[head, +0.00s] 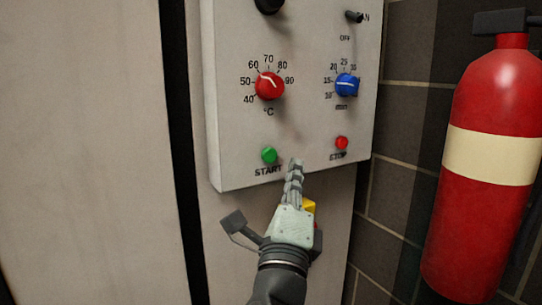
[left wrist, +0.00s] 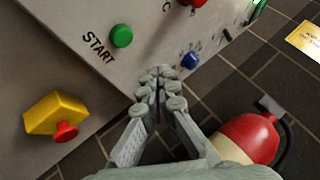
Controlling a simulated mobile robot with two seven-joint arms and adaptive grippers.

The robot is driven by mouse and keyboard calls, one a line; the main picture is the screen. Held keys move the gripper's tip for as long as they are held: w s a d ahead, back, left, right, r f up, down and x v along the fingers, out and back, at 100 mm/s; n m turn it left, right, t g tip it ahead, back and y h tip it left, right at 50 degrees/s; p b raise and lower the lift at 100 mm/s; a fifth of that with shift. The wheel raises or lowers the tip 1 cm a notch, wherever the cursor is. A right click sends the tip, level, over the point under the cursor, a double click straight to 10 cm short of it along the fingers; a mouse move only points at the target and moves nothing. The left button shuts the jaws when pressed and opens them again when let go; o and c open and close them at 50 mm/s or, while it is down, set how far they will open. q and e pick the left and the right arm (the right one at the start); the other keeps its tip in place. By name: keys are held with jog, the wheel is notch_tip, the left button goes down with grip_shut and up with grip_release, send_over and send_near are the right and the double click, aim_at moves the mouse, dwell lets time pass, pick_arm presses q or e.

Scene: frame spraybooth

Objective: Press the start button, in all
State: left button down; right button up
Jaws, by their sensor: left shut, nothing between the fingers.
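The green start button (head: 269,155) sits at the lower left of the grey control panel (head: 310,125), above the word START. It also shows in the left wrist view (left wrist: 121,36), up and left of the fingertips. My left gripper (head: 295,165) is shut and empty. Its fingertips are near the panel's lower edge, to the right of the start button and apart from it in the picture. The fingertips show in the left wrist view (left wrist: 158,75) too. Whether they touch the panel I cannot tell. My right gripper is not in view.
A red stop button (head: 342,143) is at the panel's lower right. A red knob (head: 269,86) and a blue knob (head: 346,85) sit above. A yellow box with a red button (left wrist: 55,114) is below the panel. A fire extinguisher (head: 483,215) hangs at the right.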

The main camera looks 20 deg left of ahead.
aim_at(269, 155)
pick_arm(q)
jog(key=w+a, duration=0.1)
jog(key=a, duration=0.1)
jog(key=w+a, duration=0.2)
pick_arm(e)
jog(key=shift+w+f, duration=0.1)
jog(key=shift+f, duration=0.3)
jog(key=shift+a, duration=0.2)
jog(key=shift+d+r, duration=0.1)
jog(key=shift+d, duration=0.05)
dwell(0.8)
pick_arm(q)
jog(key=shift+w, duration=0.1)
jog(key=shift+w+a, duration=0.2)
jog(key=shift+a, duration=0.15)
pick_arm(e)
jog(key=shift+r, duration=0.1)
pick_arm(q)
jog(key=shift+w+a+p, duration=0.1)
jog(key=shift+p, duration=0.2)
